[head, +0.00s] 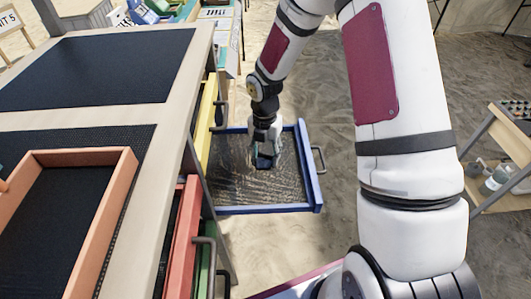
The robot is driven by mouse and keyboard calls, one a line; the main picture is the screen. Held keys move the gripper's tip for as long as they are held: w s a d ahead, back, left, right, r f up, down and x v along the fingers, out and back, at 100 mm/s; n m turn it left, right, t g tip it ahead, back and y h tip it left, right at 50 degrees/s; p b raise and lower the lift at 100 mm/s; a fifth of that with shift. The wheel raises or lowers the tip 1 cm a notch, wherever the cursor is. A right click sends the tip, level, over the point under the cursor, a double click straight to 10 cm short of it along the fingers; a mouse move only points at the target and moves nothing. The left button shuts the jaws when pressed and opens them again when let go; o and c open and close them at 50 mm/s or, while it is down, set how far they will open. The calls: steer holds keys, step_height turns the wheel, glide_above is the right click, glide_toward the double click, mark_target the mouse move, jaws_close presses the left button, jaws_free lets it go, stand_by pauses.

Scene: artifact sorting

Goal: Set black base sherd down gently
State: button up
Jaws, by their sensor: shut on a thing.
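My gripper (265,158) reaches down into an open blue drawer (313,168) that is pulled out from the cabinet on the left. It is shut on the black base sherd (265,162), a small dark piece between the fingertips. The sherd is low inside the drawer, over its brown, textured floor. I cannot tell from this view whether the sherd touches that floor. The fingers and wrist hide part of the sherd.
A yellow drawer front (207,122) and a red drawer front (187,235) stand beside the blue drawer. An orange tray (128,165) lies on the cabinet top. A wooden shelf (508,135) with bottles stands at right. Sandy ground lies between.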

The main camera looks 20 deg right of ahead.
mark_target(265, 156)
steer(key=shift+f, duration=0.1)
steer(key=o, duration=1.1)
steer(key=s+d+r+m+h+p, duration=0.1)
steer(key=s+r+m+p, duration=0.15)
steer(key=r, duration=0.85)
steer(key=s+r+m+p, duration=0.1)
steer(key=s+r+m, duration=0.3)
steer(key=r, duration=0.7)
steer(key=s+r+m, duration=0.3)
steer(key=s+m, duration=0.4)
steer(key=s, duration=0.2)
steer(key=s+a+r+m+t, duration=0.1)
steer(key=s+r+m, duration=0.3)
steer(key=s+m, duration=0.3)
steer(key=s+a+r+m+y, duration=0.1)
steer(key=s+r+m, duration=0.2)
steer(key=s+m, duration=0.4)
steer(key=s, duration=0.5)
steer(key=shift+r+m, duration=0.25)
steer(key=shift+m, duration=0.1)
